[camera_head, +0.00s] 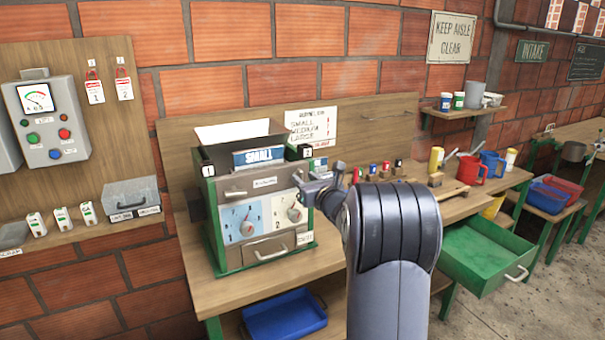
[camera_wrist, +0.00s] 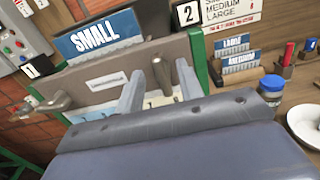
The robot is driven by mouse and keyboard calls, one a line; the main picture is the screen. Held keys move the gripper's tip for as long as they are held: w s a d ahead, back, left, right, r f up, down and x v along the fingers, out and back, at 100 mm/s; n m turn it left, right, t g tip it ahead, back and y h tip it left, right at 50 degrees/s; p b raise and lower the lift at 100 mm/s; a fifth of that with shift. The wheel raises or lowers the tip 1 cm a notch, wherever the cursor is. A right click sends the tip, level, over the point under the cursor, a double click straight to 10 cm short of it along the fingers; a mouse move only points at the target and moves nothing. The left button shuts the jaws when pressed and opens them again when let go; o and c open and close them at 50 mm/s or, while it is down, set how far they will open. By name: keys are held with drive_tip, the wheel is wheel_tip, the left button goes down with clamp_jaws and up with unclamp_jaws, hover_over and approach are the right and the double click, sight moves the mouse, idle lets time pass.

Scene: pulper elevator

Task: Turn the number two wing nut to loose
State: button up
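The number two wing nut (camera_wrist: 162,76) is a dull metal piece on the front of the green-framed machine (camera_head: 212,225), below the black "2" tag (camera_wrist: 188,14). In the wrist view my gripper (camera_wrist: 160,69) is open, with one finger on each side of this wing nut. I cannot tell whether either finger touches it. In the head view my gripper (camera_head: 308,183) is at the machine's upper right front and hides the nut there. The other wing nut (camera_wrist: 55,101) is on the left, below the "1" tag (camera_wrist: 32,66).
A blue "SMALL" plate (camera_head: 259,156) stands in the machine's top. Dials (camera_head: 246,227) and a drawer (camera_head: 268,249) are below. Small jars (camera_head: 372,168) stand on the bench to the right. An open green drawer (camera_head: 478,262) juts out at right.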

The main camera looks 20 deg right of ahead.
drive_tip(key=shift+w, duration=1.15)
drive_tip(key=shift+a, duration=0.1)
drive_tip(key=shift+c, duration=0.4)
clamp_jaws()
